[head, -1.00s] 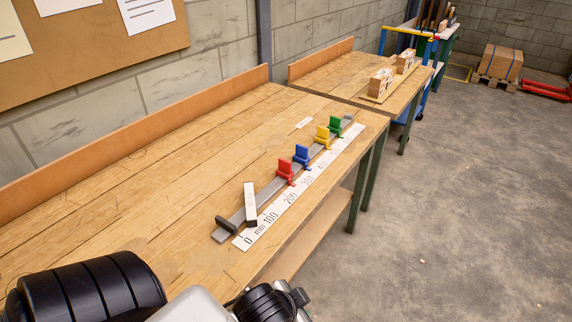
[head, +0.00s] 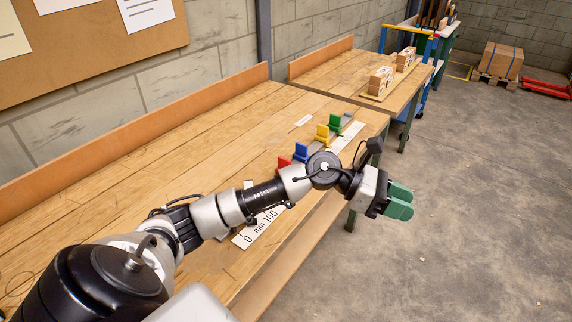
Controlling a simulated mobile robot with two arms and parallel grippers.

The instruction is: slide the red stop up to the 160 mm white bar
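The red stop (head: 284,162) shows only its top above my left arm. It is on the rail beside the blue stop (head: 301,152). The white bar is almost wholly hidden behind my arm; a small pale end (head: 247,184) shows. The white scale (head: 256,230) shows its 0 and 100 marks, with its middle covered by the arm. My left gripper (head: 401,201), with green fingers, is off the bench's front edge, over the floor, right of the stops and apart from them. Its fingers look close together, and the gap is unclear. My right gripper is not in view.
A yellow stop (head: 322,134) and a green stop (head: 335,122) stand farther along the rail. The wooden bench (head: 150,190) has a raised back board (head: 140,140). A second bench behind holds wooden blocks (head: 381,80). The floor at right (head: 480,220) is clear.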

